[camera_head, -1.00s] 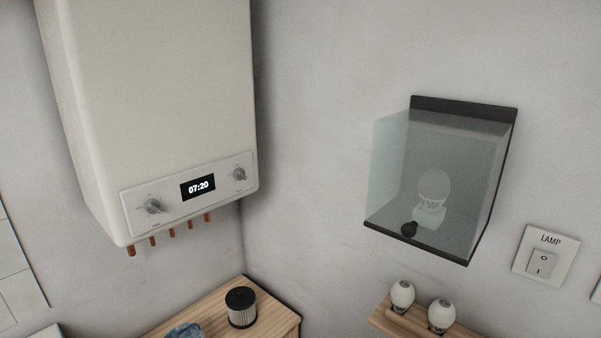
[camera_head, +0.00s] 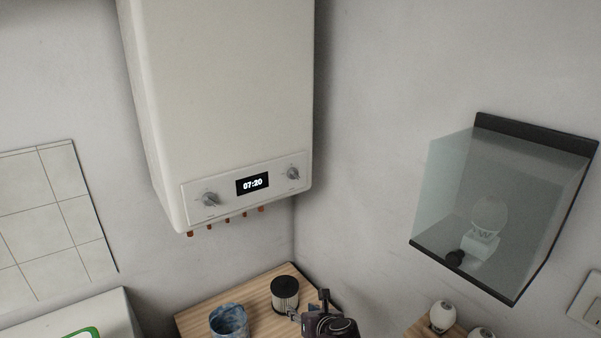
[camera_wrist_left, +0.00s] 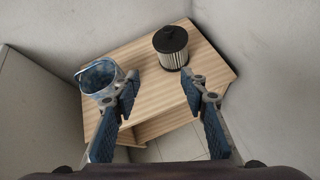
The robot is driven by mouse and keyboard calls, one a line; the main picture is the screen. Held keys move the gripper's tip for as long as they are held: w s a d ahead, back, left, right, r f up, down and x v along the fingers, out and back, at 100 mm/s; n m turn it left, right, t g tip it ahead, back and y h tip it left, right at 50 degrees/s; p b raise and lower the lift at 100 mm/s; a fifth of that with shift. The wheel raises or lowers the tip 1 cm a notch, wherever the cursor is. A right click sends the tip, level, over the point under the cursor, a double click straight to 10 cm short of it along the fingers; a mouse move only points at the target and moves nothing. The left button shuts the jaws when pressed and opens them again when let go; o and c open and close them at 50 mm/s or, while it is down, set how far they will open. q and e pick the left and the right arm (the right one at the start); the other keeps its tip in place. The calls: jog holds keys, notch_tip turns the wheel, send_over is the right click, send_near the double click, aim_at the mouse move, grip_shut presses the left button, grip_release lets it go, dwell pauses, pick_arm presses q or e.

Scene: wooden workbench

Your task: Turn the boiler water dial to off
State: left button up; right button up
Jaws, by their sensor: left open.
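The white boiler (camera_head: 228,85) hangs on the wall in the head view. Its lower panel has a left dial (camera_head: 209,199) and a right dial (camera_head: 293,174), either side of a display (camera_head: 252,184) reading 07:20. The dial labels are too small to read, so I cannot tell which is the water dial. My left gripper (camera_head: 309,307) is at the bottom of the head view, below the boiler and apart from both dials. In the left wrist view its two fingers (camera_wrist_left: 160,88) are spread and empty, above the wooden bench. My right gripper is not in view.
A black-topped filter (camera_head: 285,294) and a blue mottled bucket (camera_head: 229,321) stand on the wooden bench (camera_head: 200,313). Copper pipe ends (camera_head: 225,223) stick out under the boiler. A clear wall box (camera_head: 455,200) with a bulb is at right. The space before the boiler panel looks clear.

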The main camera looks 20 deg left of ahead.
pick_arm(q)
jog(key=w+d+r+m+t+y+p, duration=0.1)
jog(key=w+r+m+t+y, duration=0.25)
jog(key=r, duration=1.65)
jog(key=m+y+p, duration=0.1)
jog(key=m+y, duration=0.1)
jog(key=y, duration=0.1)
send_near(296, 177)
jog(key=p+x, duration=0.2)
jog(key=x, duration=0.5)
jog(key=shift+w+a+r, duration=0.1)
jog(key=shift+w+a, duration=0.05)
jog(key=shift+a, duration=0.05)
jog(key=shift+w+a, duration=0.35)
grip_shut()
